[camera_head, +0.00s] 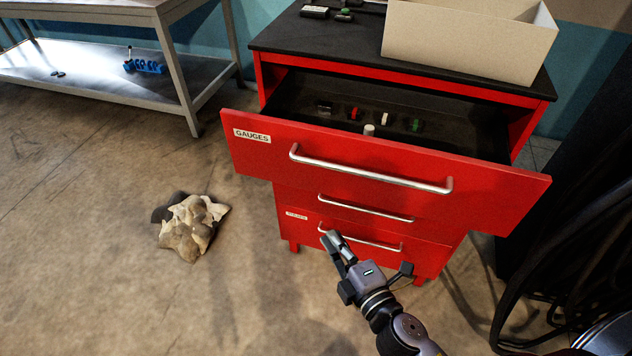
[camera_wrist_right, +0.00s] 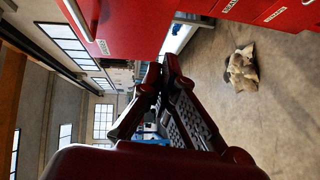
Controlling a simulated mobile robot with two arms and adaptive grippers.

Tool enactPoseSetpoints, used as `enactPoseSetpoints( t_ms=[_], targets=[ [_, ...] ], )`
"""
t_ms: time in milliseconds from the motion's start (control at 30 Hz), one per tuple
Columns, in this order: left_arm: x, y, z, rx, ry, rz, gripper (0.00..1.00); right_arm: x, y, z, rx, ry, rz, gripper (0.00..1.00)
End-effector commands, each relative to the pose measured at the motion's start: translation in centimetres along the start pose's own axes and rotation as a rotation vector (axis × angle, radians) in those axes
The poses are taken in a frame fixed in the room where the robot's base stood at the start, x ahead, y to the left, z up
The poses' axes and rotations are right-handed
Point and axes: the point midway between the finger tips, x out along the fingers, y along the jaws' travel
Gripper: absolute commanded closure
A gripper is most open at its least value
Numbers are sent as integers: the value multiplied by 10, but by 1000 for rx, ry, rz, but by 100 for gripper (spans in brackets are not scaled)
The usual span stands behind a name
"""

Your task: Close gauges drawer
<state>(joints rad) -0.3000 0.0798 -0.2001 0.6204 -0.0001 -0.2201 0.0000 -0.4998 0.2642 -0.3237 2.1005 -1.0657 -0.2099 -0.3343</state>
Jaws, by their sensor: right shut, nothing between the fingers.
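The gauges drawer (camera_head: 390,182) is the top drawer of a red cabinet (camera_head: 428,259). It is pulled well out, and several small items lie inside it. Its front has a GAUGES label (camera_head: 252,136) and a silver bar handle (camera_head: 370,172). The lower drawers look shut. My right gripper (camera_head: 333,238) is shut and empty, below the gauges drawer and in front of the lower drawers in the head view. In the right wrist view the right gripper's fingers (camera_wrist_right: 162,75) are together, with the red cabinet (camera_wrist_right: 140,25) above them. My left gripper is not in view.
An open cardboard box (camera_head: 450,43) and small dark items (camera_head: 330,12) stand on the cabinet top. A crumpled cloth heap (camera_head: 188,225) lies on the floor to the left. Dark cables (camera_head: 575,260) hang at the right. A metal workbench (camera_head: 180,75) stands at the back left.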

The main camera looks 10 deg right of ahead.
Motion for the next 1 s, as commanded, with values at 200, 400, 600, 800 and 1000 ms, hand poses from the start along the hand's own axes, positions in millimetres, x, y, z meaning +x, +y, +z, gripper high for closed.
enactPoseSetpoints(
  t_ms=[200, 400, 600, 800, 1000],
  targets=[
    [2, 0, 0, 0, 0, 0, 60, -9, 54, -13, -93, 24, 112, 100],
    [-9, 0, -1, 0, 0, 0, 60, 11, 62, -14, -97, 23, 118, 100],
    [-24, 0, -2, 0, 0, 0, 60, 51, 67, -15, -95, 23, 118, 100],
    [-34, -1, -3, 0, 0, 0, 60, 92, 71, -16, -94, 23, 118, 100],
    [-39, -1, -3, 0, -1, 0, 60, 111, 72, 5, -96, 23, 115, 100]
  ],
)
